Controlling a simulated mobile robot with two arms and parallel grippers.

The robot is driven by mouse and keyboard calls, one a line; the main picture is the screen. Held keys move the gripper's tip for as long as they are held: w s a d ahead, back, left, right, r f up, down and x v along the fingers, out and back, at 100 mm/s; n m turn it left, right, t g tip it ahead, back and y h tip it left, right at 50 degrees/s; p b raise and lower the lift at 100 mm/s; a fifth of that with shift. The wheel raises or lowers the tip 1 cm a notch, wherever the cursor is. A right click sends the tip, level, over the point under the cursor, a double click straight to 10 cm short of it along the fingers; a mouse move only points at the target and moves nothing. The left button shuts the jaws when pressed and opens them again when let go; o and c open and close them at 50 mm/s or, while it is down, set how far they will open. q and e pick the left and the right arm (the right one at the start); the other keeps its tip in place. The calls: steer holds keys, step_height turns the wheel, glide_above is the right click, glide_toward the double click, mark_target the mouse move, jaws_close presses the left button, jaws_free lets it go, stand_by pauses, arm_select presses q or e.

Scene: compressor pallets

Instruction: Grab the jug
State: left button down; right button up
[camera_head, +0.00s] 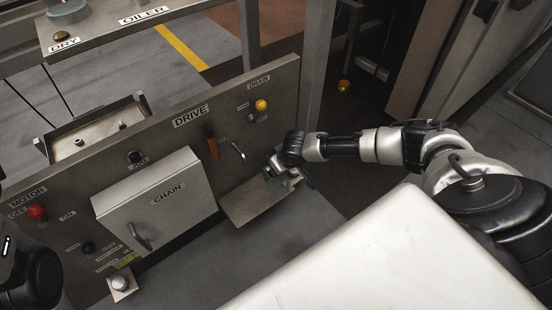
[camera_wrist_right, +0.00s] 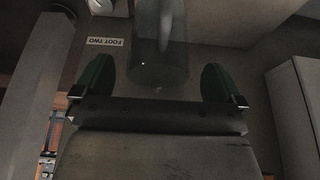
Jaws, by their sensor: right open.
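The jug (camera_wrist_right: 160,45) is a clear, see-through vessel with a handle, at the top middle of the right wrist view. My right gripper (camera_wrist_right: 157,83) is open, with a green finger on either side of the jug's near end. I cannot tell whether either finger touches it. In the head view my right gripper (camera_head: 283,174) is over the small metal shelf (camera_head: 250,208) below the drain controls. The jug cannot be made out there. Part of my left arm shows at the lower left edge, but its gripper is out of view.
The upright drive panel (camera_head: 225,135) has a lever, an orange handle and a yellow knob (camera_head: 261,105). The chain box (camera_head: 160,200) juts out left of the shelf. A white surface (camera_head: 380,260) fills the lower right.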

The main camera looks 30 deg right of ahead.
steer(key=shift+w+f, duration=0.2)
steer(key=shift+f, duration=0.15)
steer(key=shift+c, duration=0.5)
steer(key=c, duration=1.2)
steer(key=shift+r, duration=0.15)
